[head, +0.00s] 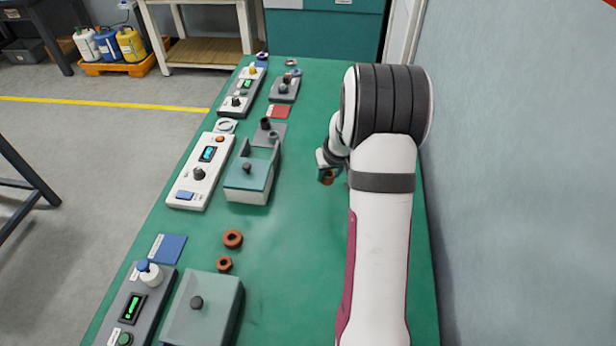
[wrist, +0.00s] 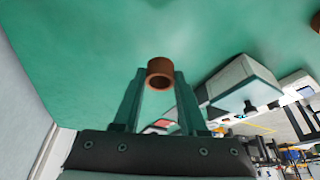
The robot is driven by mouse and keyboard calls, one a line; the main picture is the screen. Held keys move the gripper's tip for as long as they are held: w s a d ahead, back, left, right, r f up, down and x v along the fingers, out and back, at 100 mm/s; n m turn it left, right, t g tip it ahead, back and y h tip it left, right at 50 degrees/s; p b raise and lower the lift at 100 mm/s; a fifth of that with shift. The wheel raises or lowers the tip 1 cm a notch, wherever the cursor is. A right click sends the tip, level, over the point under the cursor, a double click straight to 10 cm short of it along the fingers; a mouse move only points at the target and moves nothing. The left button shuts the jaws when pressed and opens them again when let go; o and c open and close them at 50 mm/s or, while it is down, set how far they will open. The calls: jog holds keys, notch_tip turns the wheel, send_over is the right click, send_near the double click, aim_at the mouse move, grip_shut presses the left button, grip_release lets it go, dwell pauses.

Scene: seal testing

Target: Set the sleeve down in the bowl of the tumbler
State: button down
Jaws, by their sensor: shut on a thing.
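My gripper (head: 326,170) is shut on a copper-brown ring-shaped sleeve (wrist: 160,74). In the wrist view the sleeve sits between the two fingertips, its round opening showing. In the head view only a small brown part of the sleeve (head: 327,180) shows under the fingers, over the right half of the green bench. How high it hangs cannot be told. I cannot tell for sure which device is the tumbler. A grey box with a teal top and dark knob (head: 247,183) stands left of my gripper. A small grey unit with round parts (head: 285,88) stands farther back. No bowl interior shows clearly.
Two loose brown rings (head: 233,239) lie on the green bench (head: 300,270). A pale lidded box (head: 203,305) stands front left. Control panels (head: 200,172) line the left edge. A wall (head: 520,180) runs along the right. The bench around my gripper is mostly clear.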

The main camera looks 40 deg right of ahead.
jog(key=s+d+r, duration=0.2)
jog(key=s+r, duration=0.1)
jog(key=s, duration=0.1)
jog(key=a+n+g+y, duration=0.2)
jog(key=a+n+y, duration=0.4)
jog(key=a+n, duration=1.4)
jog(key=s+a+n+g, duration=0.1)
jog(key=s+a+n, duration=0.2)
jog(key=a, duration=0.3)
jog(key=s+a+r+n+g, duration=0.1)
jog(key=s+a+n+g, duration=0.1)
jog(key=s+a+n, duration=0.2)
jog(key=s+a+r+n+g, duration=0.1)
jog(key=s+a+n, duration=0.3)
jog(key=a, duration=0.5)
jog(key=shift+s+a+g+h, duration=0.3)
jog(key=shift+g+h, duration=0.1)
jog(key=shift+g, duration=0.2)
jog(key=shift+n, duration=0.3)
jog(key=s+a+f, duration=0.1)
jog(key=a+f, duration=0.1)
jog(key=a, duration=0.1)
jog(key=s+a+f, duration=0.1)
jog(key=a+f, duration=0.1)
jog(key=a, duration=0.2)
jog(key=s+a+f, duration=0.1)
jog(key=a+f, duration=0.2)
jog(key=a, duration=0.1)
jog(key=f, duration=0.4)
jog(key=shift+a, duration=0.2)
